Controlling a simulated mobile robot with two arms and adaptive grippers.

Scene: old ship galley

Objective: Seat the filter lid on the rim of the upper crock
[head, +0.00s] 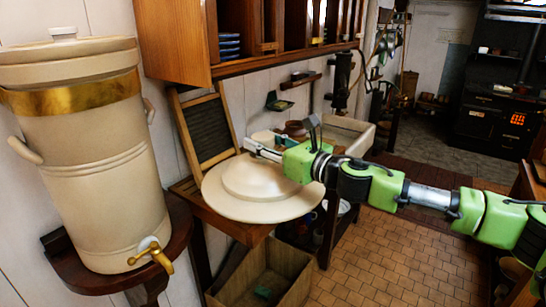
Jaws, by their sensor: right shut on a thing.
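The tall cream stoneware crock (90,150) stands at the left on a dark wooden shelf, with a brass band near its top and a brass tap low down. A pale cap-like top with a small white knob shows at its upper end; I cannot tell whether this is a separate piece. The filter lid (262,205) is a wide cream disc with a raised round middle, to the right of the crock and apart from it. My right gripper (260,150) is shut on the lid at its far edge. The fingertips are partly hidden. My left gripper is not in view.
A washboard (208,130) leans on the wall behind the lid. An open wooden cupboard (175,40) hangs above. A box (262,285) stands on the floor below, and a pale sink (345,135) lies beyond. The tiled floor (385,255) at right is mostly clear.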

